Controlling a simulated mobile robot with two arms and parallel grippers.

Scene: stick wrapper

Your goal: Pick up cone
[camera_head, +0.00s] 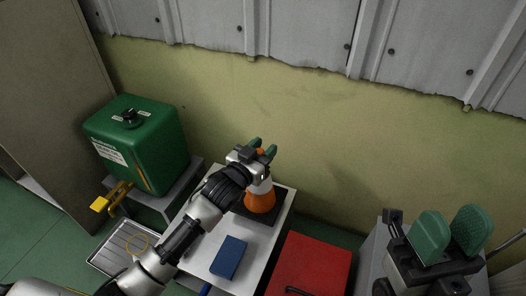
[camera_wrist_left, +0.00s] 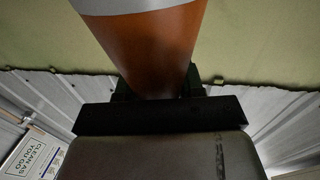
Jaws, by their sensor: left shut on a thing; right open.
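The orange cone (camera_head: 260,203) with a pale band and a black base is at the far end of the white table (camera_head: 201,253). I cannot tell whether its base touches the table. My left gripper (camera_head: 262,149) is shut on the cone near its top, with the orange tip showing between the green fingers. In the left wrist view the cone (camera_wrist_left: 150,50) fills the upper middle, between the jaws. My right gripper (camera_head: 453,236) is open and empty at the lower right, its green finger pads apart.
A blue box (camera_head: 229,257) lies on the white table near my left arm. A green tank (camera_head: 140,142) with a yellow tap stands on a grey stand at the left. A red case (camera_head: 310,262) is right of the table. The yellow-green wall (camera_head: 320,130) stands close behind the cone.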

